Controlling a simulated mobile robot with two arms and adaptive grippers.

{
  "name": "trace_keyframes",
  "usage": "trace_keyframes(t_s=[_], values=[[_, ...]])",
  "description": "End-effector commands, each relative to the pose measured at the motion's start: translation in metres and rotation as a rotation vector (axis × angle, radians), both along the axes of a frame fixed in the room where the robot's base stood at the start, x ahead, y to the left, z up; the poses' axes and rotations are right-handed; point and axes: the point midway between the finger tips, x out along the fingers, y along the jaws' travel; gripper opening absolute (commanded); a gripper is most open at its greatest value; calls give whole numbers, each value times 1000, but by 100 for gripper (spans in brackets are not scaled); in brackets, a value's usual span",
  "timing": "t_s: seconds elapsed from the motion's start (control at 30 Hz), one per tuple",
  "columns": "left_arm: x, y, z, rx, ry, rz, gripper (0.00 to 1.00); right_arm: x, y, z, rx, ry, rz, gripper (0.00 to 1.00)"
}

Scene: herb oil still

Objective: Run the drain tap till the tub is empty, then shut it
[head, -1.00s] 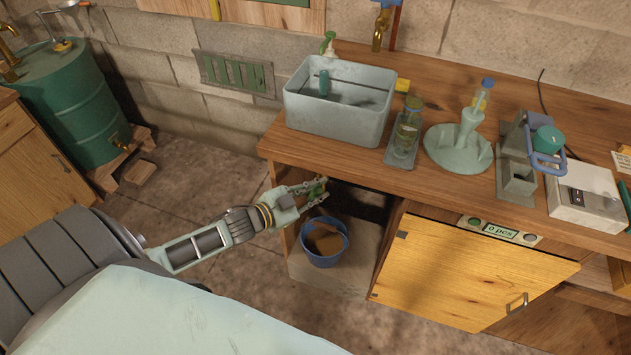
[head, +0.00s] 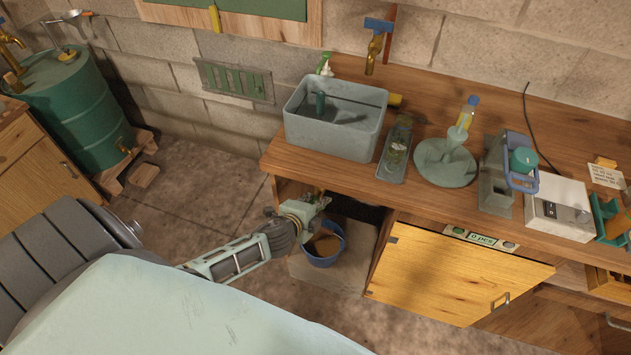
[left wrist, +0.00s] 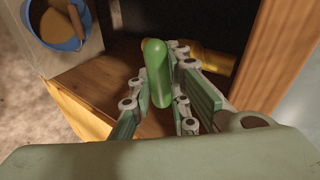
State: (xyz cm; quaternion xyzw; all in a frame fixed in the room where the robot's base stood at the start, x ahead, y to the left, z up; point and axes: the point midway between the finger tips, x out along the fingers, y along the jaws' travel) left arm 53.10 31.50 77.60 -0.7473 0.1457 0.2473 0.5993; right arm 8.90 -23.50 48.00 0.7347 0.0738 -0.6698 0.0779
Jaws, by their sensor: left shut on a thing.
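The grey tub (head: 335,138) stands on the bench at its left end; I cannot make out its liquid level. The drain tap's green handle (left wrist: 156,72) shows in the left wrist view, with the brass tap body (left wrist: 210,62) behind it, under the bench top. My left gripper (head: 318,197) is shut on the green handle; in the left wrist view its fingers (left wrist: 165,88) stand on both sides of it. In the head view the gripper mostly hides the tap. A blue bucket (head: 322,262) with brown contents stands below. My right gripper is not in view.
A yellow cabinet door (head: 455,275) hangs right of the bucket. A bottle tray (head: 393,170) and a green-grey round stand (head: 445,165) sit right of the tub. A green drum (head: 85,120) stands at the left.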

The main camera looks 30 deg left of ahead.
Motion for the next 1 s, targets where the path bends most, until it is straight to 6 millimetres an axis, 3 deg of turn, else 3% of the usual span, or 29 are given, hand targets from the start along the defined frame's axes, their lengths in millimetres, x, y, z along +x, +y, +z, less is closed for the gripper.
trace_keyframes(t_s=[0.4,0.9,0.93,1.0], values=[[0,-1,-1,159,38,-1,0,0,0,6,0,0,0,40],[0,0,-3,178,44,-1,0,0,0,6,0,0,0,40],[0,0,-3,178,44,-1,18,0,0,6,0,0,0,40],[-1,0,-3,178,44,-2,24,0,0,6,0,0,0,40]])
